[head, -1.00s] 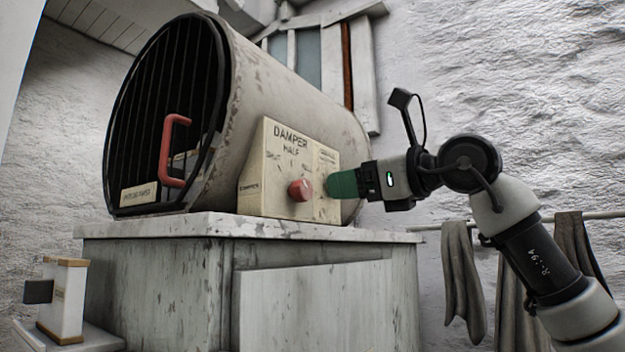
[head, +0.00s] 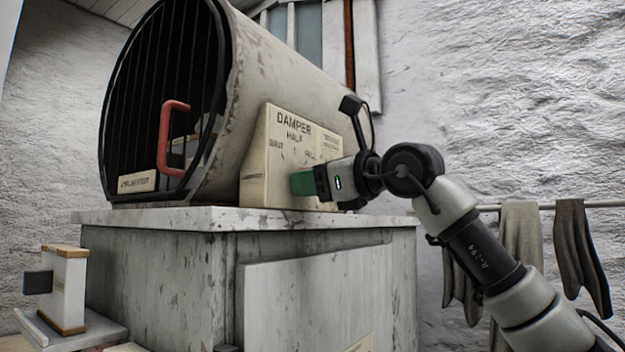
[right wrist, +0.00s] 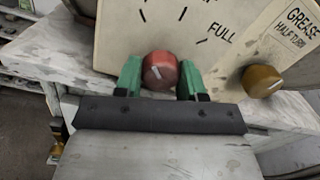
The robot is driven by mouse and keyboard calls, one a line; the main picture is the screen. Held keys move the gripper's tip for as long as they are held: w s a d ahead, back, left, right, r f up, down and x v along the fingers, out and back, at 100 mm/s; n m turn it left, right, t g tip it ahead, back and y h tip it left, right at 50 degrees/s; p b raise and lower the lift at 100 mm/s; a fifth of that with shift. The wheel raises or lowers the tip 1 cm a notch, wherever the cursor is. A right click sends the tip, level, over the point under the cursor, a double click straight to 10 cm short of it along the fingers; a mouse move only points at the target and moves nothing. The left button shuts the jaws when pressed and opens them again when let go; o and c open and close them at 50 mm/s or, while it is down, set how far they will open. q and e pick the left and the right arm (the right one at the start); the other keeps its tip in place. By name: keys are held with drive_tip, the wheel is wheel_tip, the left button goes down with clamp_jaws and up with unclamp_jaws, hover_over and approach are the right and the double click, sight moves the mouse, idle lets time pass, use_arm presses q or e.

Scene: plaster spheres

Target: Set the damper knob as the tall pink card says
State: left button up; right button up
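The damper panel (head: 262,150) is a cream plate on the side of the drum, lettered DAMPER, with SHUT, HALF and FULL marks. In the right wrist view, the red damper knob (right wrist: 160,72) has a pale pointer line slanting to the upper left. My right gripper (head: 297,184), with green fingers, is at the panel and hides the knob in the head view. In the right wrist view, its fingers (right wrist: 159,80) stand open either side of the knob, close to it; contact is unclear. No tall pink card shows. My left gripper is not in view.
A yellow-brown knob (right wrist: 261,81) sits right of the red one, beside a GREASE HALF TURN label (right wrist: 296,32). The barred drum (head: 285,75) has a red handle (head: 171,140) and stands on a worn cabinet (head: 160,270). Grey cloths (head: 520,240) hang at right.

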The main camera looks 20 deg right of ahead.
drive_tip(key=shift+c, duration=1.2)
drive_tip(key=shift+m, duration=0.3)
drive_tip(key=shift+m+b, duration=1.8)
drive_tip(key=shift+m, duration=2.2)
